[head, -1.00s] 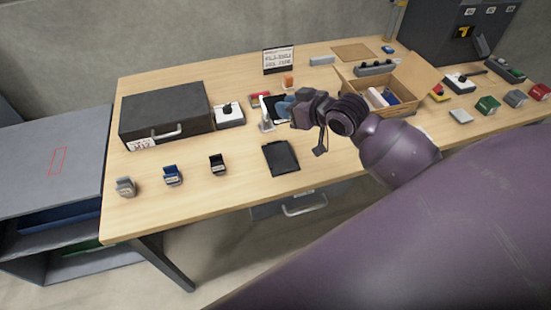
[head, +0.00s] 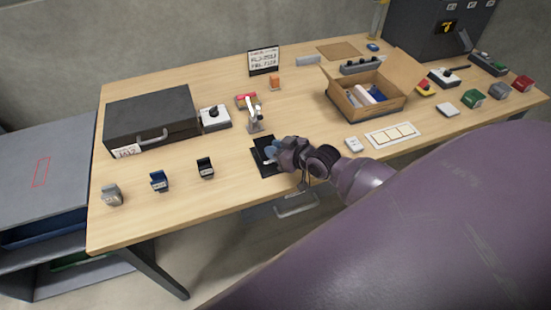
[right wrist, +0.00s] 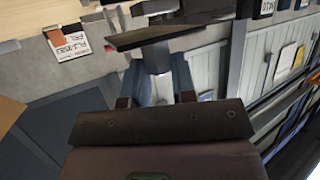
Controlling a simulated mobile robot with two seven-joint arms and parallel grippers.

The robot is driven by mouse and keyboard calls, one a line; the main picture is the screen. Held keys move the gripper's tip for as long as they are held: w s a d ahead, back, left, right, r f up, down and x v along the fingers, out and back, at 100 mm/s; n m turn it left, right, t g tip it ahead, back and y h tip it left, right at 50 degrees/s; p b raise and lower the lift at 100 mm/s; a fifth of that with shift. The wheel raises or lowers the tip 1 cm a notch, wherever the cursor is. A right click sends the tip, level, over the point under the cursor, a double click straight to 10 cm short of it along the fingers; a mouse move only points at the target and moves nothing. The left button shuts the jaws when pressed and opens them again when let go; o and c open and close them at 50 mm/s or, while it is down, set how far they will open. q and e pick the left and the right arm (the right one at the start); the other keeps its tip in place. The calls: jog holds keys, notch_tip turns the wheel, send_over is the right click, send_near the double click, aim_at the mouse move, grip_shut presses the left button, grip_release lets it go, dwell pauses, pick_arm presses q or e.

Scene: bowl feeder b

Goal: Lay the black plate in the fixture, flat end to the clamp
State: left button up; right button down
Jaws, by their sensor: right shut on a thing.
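My right gripper (head: 270,152) is shut on the black plate (head: 259,145), over the front middle of the table. The plate also shows in the right wrist view (right wrist: 152,35), as a dark slab beyond the fingertips. In the head view it overlaps a flat dark tray-like piece (head: 266,170) on the table. I cannot tell whether the two touch, nor which end of the plate is flat. An upright pale clamp (head: 254,120) stands just behind them. The gripper and arm hide part of the plate and tray. My left gripper is not in view.
A dark case (head: 150,118) and a white switch box (head: 215,117) stand left. Small grey (head: 111,195), blue (head: 159,181) and black (head: 205,168) holders line the front left. An open cardboard box (head: 365,100) and a white panel (head: 393,135) are right.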

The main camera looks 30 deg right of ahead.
jog(key=shift+f, duration=2)
jog(key=shift+b, duration=0.3)
jog(key=c, duration=0.9)
grip_release()
jog(key=shift+f, duration=0.15)
jog(key=shift+c, duration=0.2)
jog(key=shift+r, duration=0.25)
jog(key=v, duration=1.2)
jog(key=s+a+f+m+g+h, duration=0.1)
jog(key=s+a+f+m+h, duration=0.1)
jog(key=s+a+f+h, duration=0.2)
jog(key=shift+s+a+f, duration=1.7)
jog(key=shift+s+a, duration=0.25)
jog(key=shift+s, duration=0.6)
